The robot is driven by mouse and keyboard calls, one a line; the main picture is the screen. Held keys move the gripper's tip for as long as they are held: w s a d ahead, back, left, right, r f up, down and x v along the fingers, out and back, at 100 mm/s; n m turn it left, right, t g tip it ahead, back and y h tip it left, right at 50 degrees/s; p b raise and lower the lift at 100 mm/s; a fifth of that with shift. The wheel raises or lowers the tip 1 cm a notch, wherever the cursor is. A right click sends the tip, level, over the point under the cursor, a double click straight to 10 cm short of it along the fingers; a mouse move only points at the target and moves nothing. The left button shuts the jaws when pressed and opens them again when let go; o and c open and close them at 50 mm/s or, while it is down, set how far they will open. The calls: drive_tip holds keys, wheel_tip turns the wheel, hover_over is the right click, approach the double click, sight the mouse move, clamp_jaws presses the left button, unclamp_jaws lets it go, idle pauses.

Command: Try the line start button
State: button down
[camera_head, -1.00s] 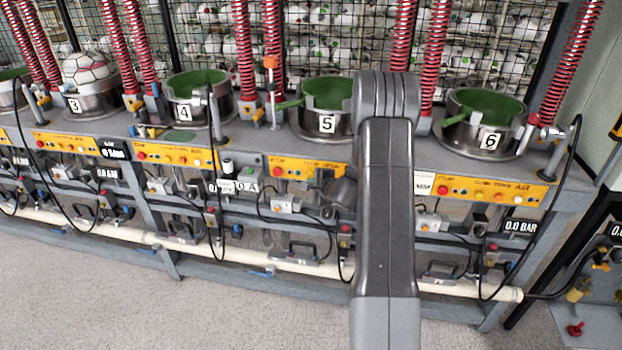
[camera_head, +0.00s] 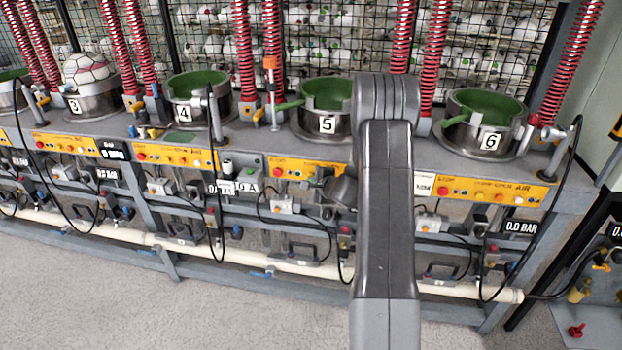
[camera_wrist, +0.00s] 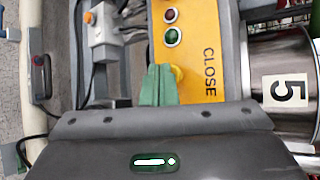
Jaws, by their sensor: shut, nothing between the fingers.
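No label reading "line start" is legible, so I cannot tell which button it is. In the wrist view the yellow panel (camera_wrist: 205,75) of station 5 carries a red button (camera_wrist: 170,15), a green button (camera_wrist: 172,37) and a yellow button (camera_wrist: 179,74), with the word CLOSE beside them. My gripper (camera_wrist: 160,72) shows there as green fingers, shut and empty, right beside the yellow button and partly covering it. Whether they touch is unclear. A grey control box (camera_head: 249,171) with a green button stands left of the panel.
The press bench holds numbered steel cups with green linings, including cup 5 (camera_head: 325,122) and cup 6 (camera_head: 487,140). Red springs (camera_head: 432,55) rise behind them. Hoses and a white pipe (camera_head: 290,264) run below. The floor in front (camera_head: 130,310) is clear.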

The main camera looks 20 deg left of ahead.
drive_tip(key=shift+w, duration=0.2)
drive_tip(key=shift+s, duration=0.1)
idle(0.4)
drive_tip(key=shift+s+d+b, duration=0.15)
drive_tip(key=shift+s+b, duration=0.65)
drive_tip(key=shift+b, duration=0.4)
